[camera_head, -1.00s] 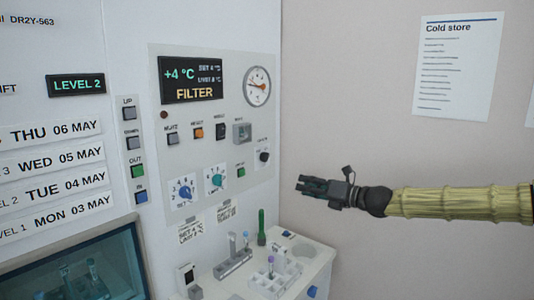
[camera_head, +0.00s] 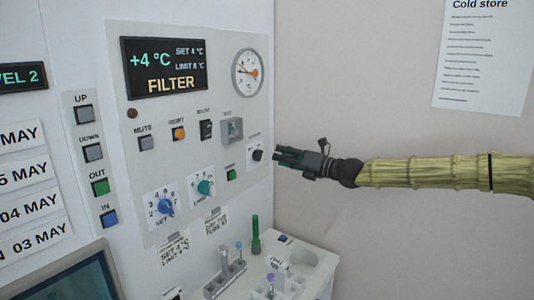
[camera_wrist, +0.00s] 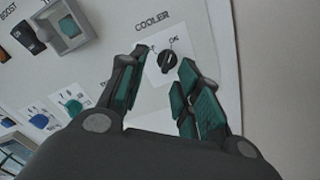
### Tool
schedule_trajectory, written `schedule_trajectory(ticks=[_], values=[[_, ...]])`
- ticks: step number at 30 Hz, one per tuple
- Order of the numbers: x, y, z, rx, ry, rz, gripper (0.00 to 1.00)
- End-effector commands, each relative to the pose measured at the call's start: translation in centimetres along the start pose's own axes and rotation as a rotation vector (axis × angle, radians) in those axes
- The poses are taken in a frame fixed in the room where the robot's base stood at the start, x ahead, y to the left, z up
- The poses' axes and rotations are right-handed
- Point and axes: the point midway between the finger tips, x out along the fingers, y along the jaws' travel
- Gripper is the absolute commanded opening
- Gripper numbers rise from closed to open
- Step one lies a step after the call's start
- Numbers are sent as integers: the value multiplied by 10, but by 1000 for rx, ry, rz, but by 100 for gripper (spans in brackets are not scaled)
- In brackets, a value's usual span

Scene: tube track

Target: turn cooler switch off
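The cooler switch is a small black rotary knob (camera_wrist: 167,62) on a white plate under the word COOLER in the wrist view. An ON label sits at its upper right; the mark at its upper left is partly covered by a finger. Its pointer seems to lean toward ON, but it is small. In the head view the knob (camera_head: 257,155) is at the panel's right edge. My gripper (camera_head: 276,158) is just right of it in the head view. In the wrist view my gripper (camera_wrist: 163,57) is open, its fingers on either side of the knob, with no contact visible.
A guarded square button (camera_head: 232,130) and a black boost rocker (camera_head: 206,129) are left of the knob. A green button (camera_head: 231,175) and blue and teal dials are below. A white bench (camera_head: 318,268) with tube racks stands underneath.

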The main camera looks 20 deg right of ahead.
Motion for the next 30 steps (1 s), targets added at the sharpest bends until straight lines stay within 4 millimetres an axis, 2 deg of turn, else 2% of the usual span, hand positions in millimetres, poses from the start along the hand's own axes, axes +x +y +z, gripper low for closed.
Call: schedule_trajectory(ticks=[1, 6, 15, 28, 30], values=[[11, -4, -3, 3, 8, -5, 33], [37, -6, -4, 3, 9, -5, 33], [65, -7, -4, 3, 7, -5, 33], [71, -7, -4, 4, 6, -5, 33], [71, -7, -4, 4, 6, -5, 22]])
